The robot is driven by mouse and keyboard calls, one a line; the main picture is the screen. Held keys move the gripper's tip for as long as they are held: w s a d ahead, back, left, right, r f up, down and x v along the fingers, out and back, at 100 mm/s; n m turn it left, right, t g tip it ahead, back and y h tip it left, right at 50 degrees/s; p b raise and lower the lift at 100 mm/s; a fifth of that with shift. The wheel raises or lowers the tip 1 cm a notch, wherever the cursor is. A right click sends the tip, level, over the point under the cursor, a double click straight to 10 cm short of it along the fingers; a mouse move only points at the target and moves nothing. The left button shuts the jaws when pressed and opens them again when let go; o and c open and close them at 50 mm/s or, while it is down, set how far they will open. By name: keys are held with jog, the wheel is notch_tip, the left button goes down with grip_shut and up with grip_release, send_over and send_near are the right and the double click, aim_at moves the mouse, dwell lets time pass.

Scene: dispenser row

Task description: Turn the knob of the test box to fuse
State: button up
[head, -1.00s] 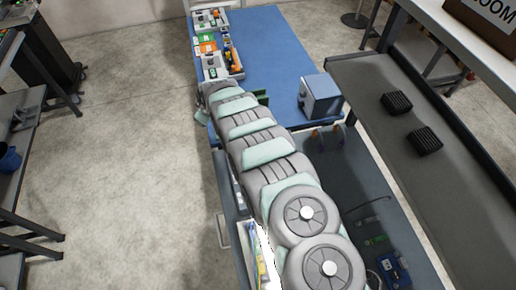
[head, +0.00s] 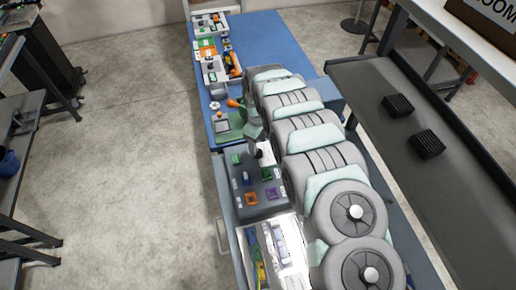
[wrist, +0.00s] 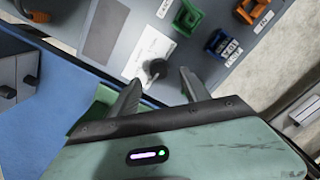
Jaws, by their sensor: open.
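A dark round knob (wrist: 155,68) sits on a white plate (wrist: 146,50) of a grey panel, which I take to be the test box (wrist: 118,58). My gripper (wrist: 161,78) is open, its two fingertips just short of the knob and on either side of it in the wrist view. I cannot tell whether they touch it. The knob's pointer and any lettering are too small to read. In the head view the grey panel (head: 240,203) lies left of my arm, and the white plate (head: 264,158) is partly hidden by my gripper.
The panel carries green (wrist: 186,17), blue (wrist: 223,45) and orange (wrist: 252,10) parts. A blue mat (head: 268,40) with several devices lies beyond. A grey box (wrist: 15,78) is at left in the wrist view. A shiny tray (head: 292,262) lies at the near end.

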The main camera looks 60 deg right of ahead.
aim_at(258, 152)
jog(key=shift+d+f, duration=0.1)
jog(key=shift+f, duration=2.2)
jog(key=shift+c, duration=0.3)
grip_shut()
